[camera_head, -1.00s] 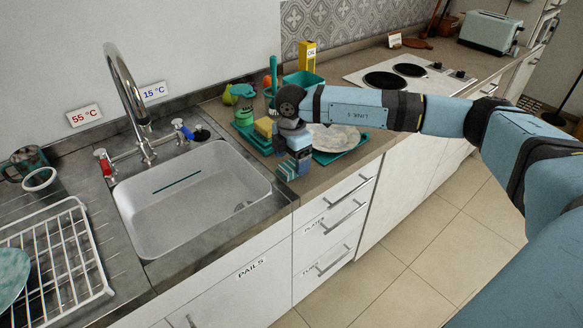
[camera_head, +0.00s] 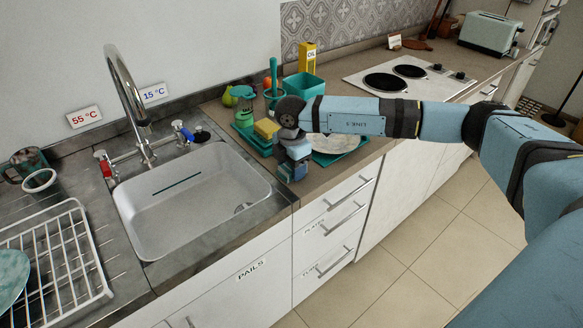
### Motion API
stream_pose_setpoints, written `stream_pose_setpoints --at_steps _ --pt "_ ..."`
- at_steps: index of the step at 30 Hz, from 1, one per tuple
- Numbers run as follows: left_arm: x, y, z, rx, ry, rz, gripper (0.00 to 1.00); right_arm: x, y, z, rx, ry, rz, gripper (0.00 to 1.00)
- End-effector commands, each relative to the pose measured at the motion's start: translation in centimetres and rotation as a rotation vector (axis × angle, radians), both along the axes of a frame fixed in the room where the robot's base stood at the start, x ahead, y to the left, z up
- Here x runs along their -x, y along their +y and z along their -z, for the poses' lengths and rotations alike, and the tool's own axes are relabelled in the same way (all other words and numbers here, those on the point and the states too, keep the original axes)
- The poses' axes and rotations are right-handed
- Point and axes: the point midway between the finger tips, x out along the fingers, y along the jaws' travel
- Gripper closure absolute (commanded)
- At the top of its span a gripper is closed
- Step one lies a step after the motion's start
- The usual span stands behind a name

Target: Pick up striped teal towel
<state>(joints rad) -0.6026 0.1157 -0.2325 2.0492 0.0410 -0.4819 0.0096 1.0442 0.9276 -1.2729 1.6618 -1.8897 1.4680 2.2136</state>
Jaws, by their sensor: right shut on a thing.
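My right gripper (camera_head: 291,173) points down at the counter's front edge, just right of the sink. Its jaws are shut on the striped teal towel (camera_head: 285,174), of which only a small teal bit shows at the fingertips. The rest of the towel is hidden by the gripper and wrist. My left gripper is not in view.
A yellow sponge (camera_head: 266,128) on a teal holder, a plate (camera_head: 335,145) and a teal bin (camera_head: 304,86) stand close around my right wrist. The sink (camera_head: 190,205) is left of it, with a faucet (camera_head: 128,95) behind. The hob (camera_head: 405,78) is farther right.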

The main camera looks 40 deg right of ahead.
Motion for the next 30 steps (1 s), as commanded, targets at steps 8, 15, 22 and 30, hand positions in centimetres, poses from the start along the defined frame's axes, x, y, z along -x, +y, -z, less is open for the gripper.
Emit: stream_pose_setpoints --at_steps 8,15,22,30 --pt "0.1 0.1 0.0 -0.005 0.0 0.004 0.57 0.0 0.0 -2.8 -0.001 -0.002 0.0 0.71" --pt "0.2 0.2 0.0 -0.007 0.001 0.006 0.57 -0.1 0.0 -9.3 0.0 -0.006 0.0 0.71" --pt "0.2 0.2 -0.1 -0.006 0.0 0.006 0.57 -0.1 0.0 -15.5 -0.001 -0.004 0.0 0.71" --pt "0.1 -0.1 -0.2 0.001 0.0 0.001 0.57 0.0 0.0 -19.4 0.0 -0.002 0.0 0.71"
